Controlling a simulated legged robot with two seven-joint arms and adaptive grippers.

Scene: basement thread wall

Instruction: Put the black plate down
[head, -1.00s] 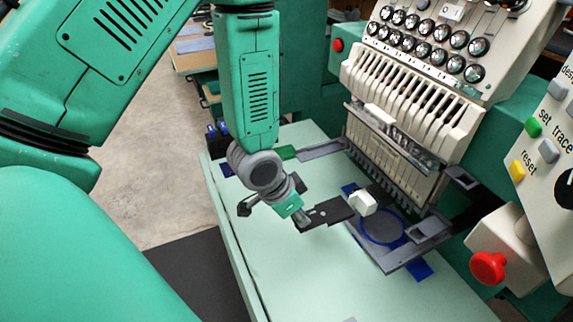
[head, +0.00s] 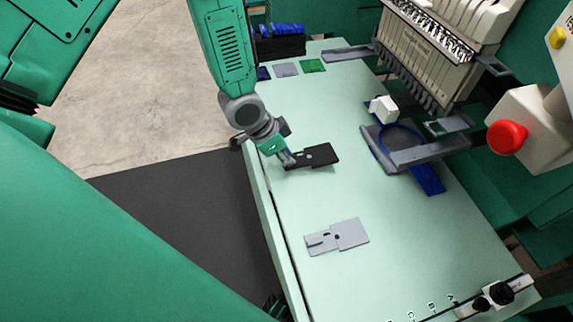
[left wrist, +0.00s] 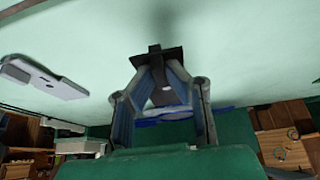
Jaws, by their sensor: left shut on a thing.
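The black plate (head: 318,156) is a flat dark piece with a narrower tab, over the pale green table (head: 400,250). My left gripper (head: 287,158) is shut on its tab at the left end. In the left wrist view the black plate (left wrist: 158,55) shows between the fingertips of my left gripper (left wrist: 157,80). I cannot tell whether the plate touches the table or is held just above it.
A grey plate (head: 340,236) lies on the table in front. A blue-ringed hoop (head: 400,140) in a grey frame stands to the right, under the embroidery machine (head: 440,45). Small coloured plates (head: 287,69) lie at the back. Table around the black plate is clear.

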